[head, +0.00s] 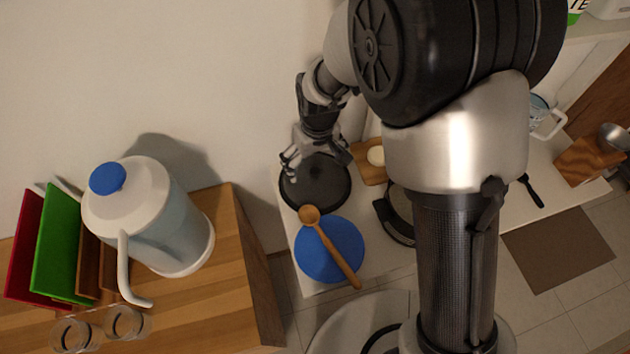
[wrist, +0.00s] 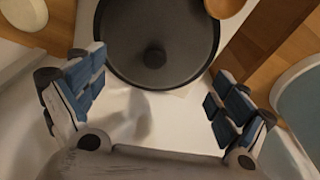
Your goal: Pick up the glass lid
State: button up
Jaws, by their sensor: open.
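The lid is a dark round disc (head: 318,188) with a thin rim, lying flat on the white counter by the wall in the head view. In the wrist view the lid (wrist: 160,25) fills the top middle, with a round dark knob (wrist: 154,56) near its centre; its upper edge is cut off. My gripper (head: 293,162) is over the wall-side edge of the lid and hides part of it. In the wrist view my gripper (wrist: 155,95) is open and empty, its blue-padded fingers wide apart on either side below the knob. Neither finger visibly touches the lid.
A wooden spoon (head: 333,250) lies across a blue disc (head: 318,262) beside the lid. A small board (head: 366,172) with a pale round item is on the other side. A kettle (head: 160,225) stands on a wooden cabinet (head: 243,240) at left.

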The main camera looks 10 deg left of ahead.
aim_at(315, 171)
jog(key=f+b, duration=0.1)
jog(key=f, duration=0.2)
jog(key=w+f+b, duration=0.1)
jog(key=f, duration=0.1)
jog(key=shift+d+f, duration=0.1)
jog(key=shift+f, duration=0.3)
jog(key=shift+c, duration=0.5)
